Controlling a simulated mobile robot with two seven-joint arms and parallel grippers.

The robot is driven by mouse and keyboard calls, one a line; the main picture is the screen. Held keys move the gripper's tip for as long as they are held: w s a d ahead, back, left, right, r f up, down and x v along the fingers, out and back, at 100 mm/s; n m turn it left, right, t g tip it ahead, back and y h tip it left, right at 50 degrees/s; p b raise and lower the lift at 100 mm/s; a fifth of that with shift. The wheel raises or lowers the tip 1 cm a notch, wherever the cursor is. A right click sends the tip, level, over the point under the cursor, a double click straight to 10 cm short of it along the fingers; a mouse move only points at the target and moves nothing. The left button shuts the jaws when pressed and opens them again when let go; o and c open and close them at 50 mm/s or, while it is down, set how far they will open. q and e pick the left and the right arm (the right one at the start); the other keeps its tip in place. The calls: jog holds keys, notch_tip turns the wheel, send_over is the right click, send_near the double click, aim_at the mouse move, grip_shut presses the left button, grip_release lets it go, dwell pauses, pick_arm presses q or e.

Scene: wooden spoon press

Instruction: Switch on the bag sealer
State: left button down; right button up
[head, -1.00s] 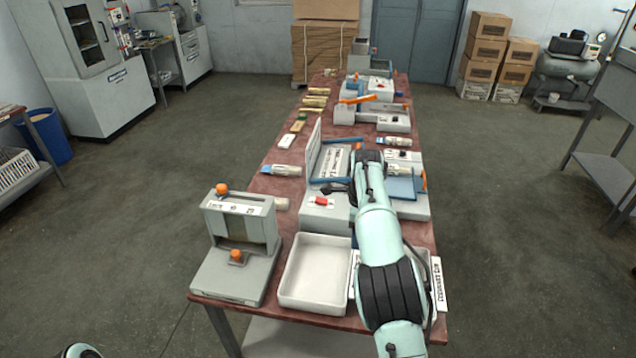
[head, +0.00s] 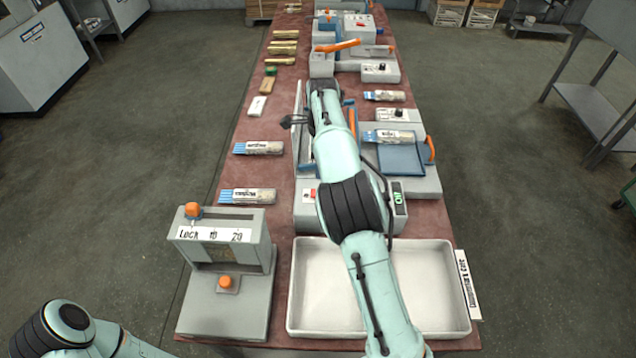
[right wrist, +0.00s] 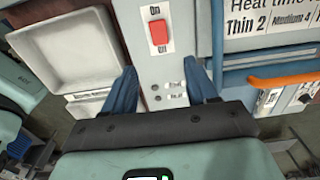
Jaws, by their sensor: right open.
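The bag sealer (head: 411,184) is a grey machine on the table, partly covered by my right arm. Its red rocker switch (head: 309,195) is at the front left of the body, left of my forearm. In the right wrist view the red switch (right wrist: 158,33) sits on a white plate marked On and Off; I cannot tell which side is pressed. My right gripper (right wrist: 164,88) is open and empty, its blue fingers apart, with the switch beyond the fingertips and not touched. In the head view its fingers are hidden by the arm. My left gripper is out of view.
A white tray (head: 436,330) lies in front of the sealer. A grey press with orange knobs (head: 228,252) stands at the front left. Filled bags (head: 248,195) lie left of the sealer. A blue plate (head: 401,160) and orange handle (head: 430,150) are at its right.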

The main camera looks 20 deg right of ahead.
notch_tip(320, 180, down, 12)
jog(key=shift+r, duration=0.15)
dwell(0.3)
jog(key=c, duration=1.1)
jog(key=shift+o, duration=0.2)
jog(key=h, duration=0.1)
jog(key=a+g+h, duration=0.1)
jog(key=h, duration=0.1)
jog(key=shift+w+g, duration=0.2)
jog(key=shift+g, duration=0.1)
jog(key=shift+d+r, duration=0.1)
jog(key=o, duration=1.1)
jog(key=shift+c, duration=0.2)
